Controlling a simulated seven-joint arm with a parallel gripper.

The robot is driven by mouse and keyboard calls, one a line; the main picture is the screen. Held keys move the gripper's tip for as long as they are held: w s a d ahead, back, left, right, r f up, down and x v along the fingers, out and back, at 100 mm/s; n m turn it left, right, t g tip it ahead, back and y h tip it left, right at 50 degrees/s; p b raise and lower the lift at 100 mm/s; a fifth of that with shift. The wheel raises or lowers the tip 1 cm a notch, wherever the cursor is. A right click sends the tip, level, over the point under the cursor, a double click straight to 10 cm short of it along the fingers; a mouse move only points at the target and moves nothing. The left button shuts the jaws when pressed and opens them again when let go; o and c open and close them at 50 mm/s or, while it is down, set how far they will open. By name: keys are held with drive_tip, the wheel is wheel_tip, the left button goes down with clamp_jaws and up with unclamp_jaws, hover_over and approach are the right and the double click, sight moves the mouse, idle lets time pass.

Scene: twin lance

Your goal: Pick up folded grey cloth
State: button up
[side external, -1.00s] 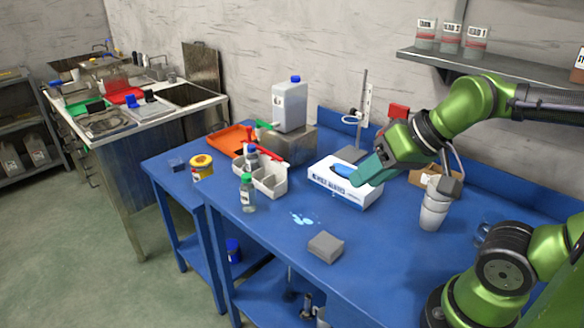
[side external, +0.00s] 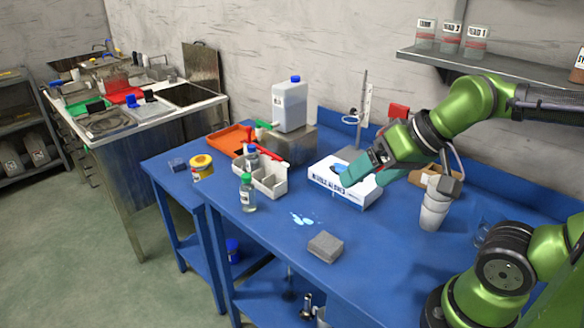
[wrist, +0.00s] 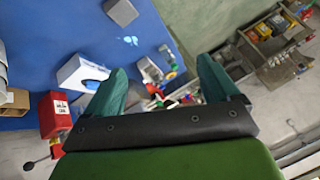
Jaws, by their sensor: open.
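The folded grey cloth (side external: 325,247) lies flat near the front edge of the blue table, just in front of a light blue spill. It also shows in the wrist view (wrist: 121,11) at the top, partly cut off by the frame edge. My gripper (side external: 366,176) has teal fingers and is over the glove box, behind and to the right of the cloth, well apart from it. In the wrist view the two fingers (wrist: 160,85) are spread apart, with nothing held between them.
The white glove box (side external: 343,184) stands just below my gripper. A light blue spill (side external: 305,219) lies on the table. A white caddy (side external: 262,176), a small bottle (side external: 247,194) and stacked white cups (side external: 433,212) stand around.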

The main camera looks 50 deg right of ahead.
drive_tip(key=n+g+h, duration=0.2)
drive_tip(key=n+g, duration=0.2)
drive_tip(key=g, duration=0.3)
hover_over(326, 242)
wheel_tip(326, 242, down, 7)
wheel_tip(326, 242, down, 16)
drive_tip(key=shift+s+f, duration=0.1)
drive_tip(key=shift+f, duration=0.05)
drive_tip(key=c, duration=1.1)
